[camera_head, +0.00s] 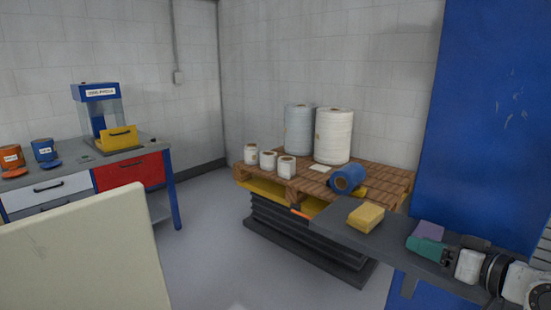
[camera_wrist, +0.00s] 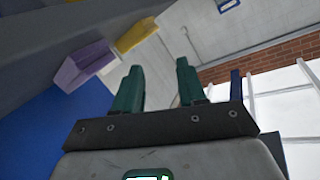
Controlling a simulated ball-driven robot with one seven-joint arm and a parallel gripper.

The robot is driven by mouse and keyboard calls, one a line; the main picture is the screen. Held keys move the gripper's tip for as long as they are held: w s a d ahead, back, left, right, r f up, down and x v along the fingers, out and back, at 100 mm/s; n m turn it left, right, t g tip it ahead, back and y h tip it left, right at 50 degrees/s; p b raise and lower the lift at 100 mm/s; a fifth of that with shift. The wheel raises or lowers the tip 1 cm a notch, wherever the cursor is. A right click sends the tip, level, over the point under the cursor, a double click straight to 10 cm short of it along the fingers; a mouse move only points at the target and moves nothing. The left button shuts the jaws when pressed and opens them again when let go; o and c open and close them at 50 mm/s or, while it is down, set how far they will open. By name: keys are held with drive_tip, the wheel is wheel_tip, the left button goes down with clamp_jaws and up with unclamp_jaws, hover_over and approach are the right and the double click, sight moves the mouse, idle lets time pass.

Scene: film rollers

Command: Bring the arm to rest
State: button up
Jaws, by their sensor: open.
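My gripper (camera_head: 418,245) is at the lower right in the head view, beside the grey shelf. In the wrist view its two green fingers (camera_wrist: 158,84) stand apart with nothing between them. A purple block (camera_head: 429,230) is right by the fingers in the head view and partly hidden by them. In the wrist view the purple block (camera_wrist: 83,65) lies left of the fingers, outside them. My arm enters from the right edge in the head view.
A yellow block (camera_head: 366,217) sits on the grey shelf (camera_head: 335,222). Behind stands a wooden pallet (camera_head: 390,178) with white rolls (camera_head: 333,138) and a blue roll (camera_head: 348,179). A blue panel (camera_head: 480,120) rises behind my gripper. A workbench (camera_head: 47,190) stands left.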

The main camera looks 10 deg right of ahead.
drive_tip(key=s+a+f+g+h+p, duration=0.1)
drive_tip(key=s+a+f+g, duration=0.4)
drive_tip(key=f, duration=0.5)
drive_tip(key=s+a+f+g+h+p, duration=0.1)
drive_tip(key=s+a+f+g, duration=0.1)
drive_tip(key=s+a+f, duration=0.5)
drive_tip(key=s+f+g+h, duration=0.1)
drive_tip(key=s+f+g, duration=0.1)
drive_tip(key=s, duration=0.4)
drive_tip(key=s+f+g+h+p, duration=0.1)
drive_tip(key=s+f+g, duration=0.1)
drive_tip(key=s+f, duration=0.3)
drive_tip(key=s+d+f+n+g+p, duration=0.1)
drive_tip(key=s+f, duration=0.3)
drive_tip(key=s, duration=0.4)
drive_tip(key=shift+s+g+h, duration=0.3)
drive_tip(key=shift+g+h, duration=0.1)
drive_tip(key=shift+g, duration=0.5)
